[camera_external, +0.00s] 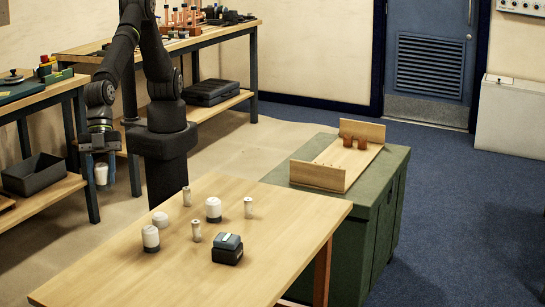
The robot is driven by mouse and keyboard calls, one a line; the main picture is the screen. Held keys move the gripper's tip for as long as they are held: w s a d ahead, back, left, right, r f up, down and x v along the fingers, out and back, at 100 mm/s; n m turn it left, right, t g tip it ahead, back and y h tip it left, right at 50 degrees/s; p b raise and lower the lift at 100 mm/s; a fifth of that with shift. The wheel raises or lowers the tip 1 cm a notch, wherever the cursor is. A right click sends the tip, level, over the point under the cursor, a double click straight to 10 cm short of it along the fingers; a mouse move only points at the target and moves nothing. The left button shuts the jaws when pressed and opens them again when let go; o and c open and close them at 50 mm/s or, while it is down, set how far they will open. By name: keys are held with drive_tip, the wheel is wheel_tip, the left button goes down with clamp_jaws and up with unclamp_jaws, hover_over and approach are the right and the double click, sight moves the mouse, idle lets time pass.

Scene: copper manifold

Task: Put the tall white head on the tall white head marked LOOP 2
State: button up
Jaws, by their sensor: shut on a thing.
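My gripper (101,165) is at the left, shut on a white head (101,177) that hangs below it. It is in the air, away to the left of the front table and apart from everything on it. Two tall white heads with dark lower bands stand upright on the table, one at the left (151,236) and one farther back (213,207). A lower white head (160,219) sits just behind the left one. No LOOP 2 marking can be read at this size.
A wooden cradle (318,176) with copper-coloured pieces (355,141) sits on a green cabinet to the right. Benches stand behind; the table's right side is clear.

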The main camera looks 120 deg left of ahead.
drive_tip(key=shift+a+r, duration=0.2)
drive_tip(key=shift+a, duration=0.4)
drive_tip(key=shift+a+r, duration=0.2)
drive_tip(key=shift+a, duration=0.4)
hover_over(149, 230)
drive_tip(key=shift+n, duration=0.3)
wheel_tip(149, 230, down, 7)
drive_tip(key=shift+a+r, duration=0.1)
drive_tip(key=shift+a, duration=0.05)
drive_tip(key=shift+f, duration=2.05)
drive_tip(key=shift+f, duration=0.1)
drive_tip(key=o, duration=1)
drive_tip(key=shift+o, duration=0.2)
drive_tip(key=v, duration=1.2)
drive_tip(key=shift+s, duration=0.15)
